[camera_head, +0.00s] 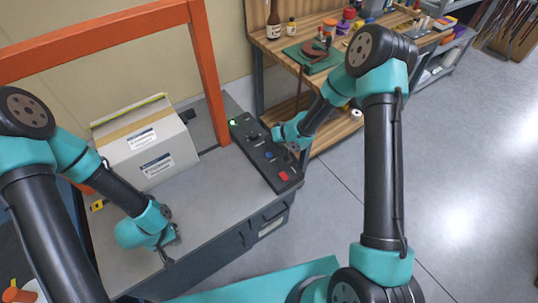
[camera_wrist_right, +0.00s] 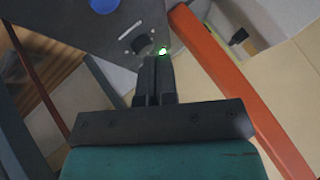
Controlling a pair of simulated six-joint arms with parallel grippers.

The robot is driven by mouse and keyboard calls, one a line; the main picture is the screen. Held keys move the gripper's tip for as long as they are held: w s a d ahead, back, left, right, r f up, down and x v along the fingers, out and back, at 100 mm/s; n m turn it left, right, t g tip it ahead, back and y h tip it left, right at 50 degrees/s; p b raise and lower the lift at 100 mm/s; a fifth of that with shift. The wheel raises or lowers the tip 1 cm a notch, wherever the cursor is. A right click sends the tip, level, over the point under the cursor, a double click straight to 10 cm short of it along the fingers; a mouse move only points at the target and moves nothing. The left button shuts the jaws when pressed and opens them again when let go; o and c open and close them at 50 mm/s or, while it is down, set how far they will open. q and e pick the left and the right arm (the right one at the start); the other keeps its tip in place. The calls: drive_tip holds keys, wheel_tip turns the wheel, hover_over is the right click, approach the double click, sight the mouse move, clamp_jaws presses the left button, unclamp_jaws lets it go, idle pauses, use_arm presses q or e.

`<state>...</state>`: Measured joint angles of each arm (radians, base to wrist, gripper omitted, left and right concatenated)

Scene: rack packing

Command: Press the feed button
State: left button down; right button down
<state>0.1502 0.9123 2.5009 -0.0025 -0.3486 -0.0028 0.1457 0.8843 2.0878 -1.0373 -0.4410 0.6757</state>
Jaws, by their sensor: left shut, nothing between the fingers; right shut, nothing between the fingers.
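The black control panel (camera_head: 262,150) lies along the right edge of the grey bench. It bears a lit green light (camera_head: 232,122), a dark knob (camera_head: 252,138), a blue button (camera_head: 268,155) and a red button (camera_head: 283,176). I cannot read which one is the feed button. My right gripper (camera_head: 291,152) is shut and empty, close to the panel's right side near the blue button. In the right wrist view its fingers (camera_wrist_right: 155,62) point towards the panel, with the green light (camera_wrist_right: 162,50) beyond the tips and the blue button (camera_wrist_right: 104,5) at the top. My left gripper (camera_head: 168,259) is shut and empty over the bench front.
A white carton (camera_head: 145,145) with labels stands on the grey bench (camera_head: 215,190). A wooden shelf unit (camera_head: 290,50) with bottles and jars stands at the back right. The bench middle is clear.

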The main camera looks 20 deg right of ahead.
sight(270, 154)
drive_tip(key=shift+f, duration=2.7)
drive_tip(key=shift+f, duration=0.1)
drive_tip(key=shift+f, duration=0.3)
drive_tip(key=shift+f, duration=0.45)
idle(0.6)
drive_tip(key=shift+r, duration=3.4)
